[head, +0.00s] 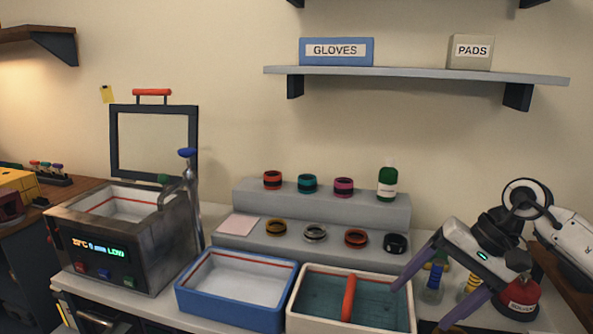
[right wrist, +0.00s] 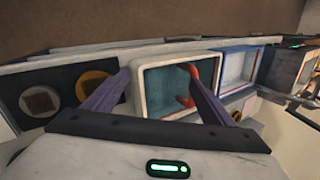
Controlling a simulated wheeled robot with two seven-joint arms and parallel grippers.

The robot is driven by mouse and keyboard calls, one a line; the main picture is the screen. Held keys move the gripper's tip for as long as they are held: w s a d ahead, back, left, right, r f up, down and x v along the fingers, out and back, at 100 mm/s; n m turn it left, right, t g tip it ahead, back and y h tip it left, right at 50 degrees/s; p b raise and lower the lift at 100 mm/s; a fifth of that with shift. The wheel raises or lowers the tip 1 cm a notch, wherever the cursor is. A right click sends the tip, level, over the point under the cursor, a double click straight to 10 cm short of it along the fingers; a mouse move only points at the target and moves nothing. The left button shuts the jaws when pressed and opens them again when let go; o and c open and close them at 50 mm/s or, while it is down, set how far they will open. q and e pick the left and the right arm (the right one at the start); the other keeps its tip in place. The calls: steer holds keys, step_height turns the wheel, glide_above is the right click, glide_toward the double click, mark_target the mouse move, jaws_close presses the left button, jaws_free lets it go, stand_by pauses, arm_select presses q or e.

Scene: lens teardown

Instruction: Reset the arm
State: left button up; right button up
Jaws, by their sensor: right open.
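My right gripper (head: 418,304) is at the right of the head view, its arm coming in from the right edge. Its two purple fingers are spread apart with nothing between them. In the right wrist view the open fingers (right wrist: 172,98) frame the white-rimmed tray (right wrist: 144,106). That tray (head: 296,310) holds a teal bottom and a red bar (head: 349,297), and the gripper is at its right side, apparently above the bench. The red bar also shows in the right wrist view (right wrist: 188,88). My left gripper is not in view.
A blue tray (head: 215,309) sits left of the white one. A metal bath (head: 140,240) with a lit display stands further left. A stepped grey stand (head: 330,208) holds several rings and a green bottle (head: 387,183).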

steer(key=s+a+f+m+t+y+b, duration=0.1)
steer(key=s+a+f+m+t+y, duration=0.15)
steer(key=a+m+y, duration=0.55)
steer(key=s+a+f+m+t+y+b, duration=0.1)
steer(key=s+a+m+y, duration=0.25)
steer(key=a+m, duration=0.8)
steer(key=s+d+f+m+t+h+b, duration=0.1)
steer(key=d+f+m+t+h, duration=0.2)
steer(key=f+m+t+h, duration=0.9)
steer(key=s+d+f+m+g+y+b, duration=0.1)
steer(key=d+f+m+g, duration=0.35)
steer(key=m, duration=1.55)
steer(key=s+d+f+m+g+h+b, duration=0.1)
steer(key=s+f+m+g+h, duration=0.2)
steer(key=s+f+m, duration=0.9)
step_height(320, 180, down, 5)
steer(key=s, duration=0.3)
steer(key=shift+d+r, duration=0.2)
steer(key=shift+d, duration=0.15)
steer(key=shift+h, duration=0.25)
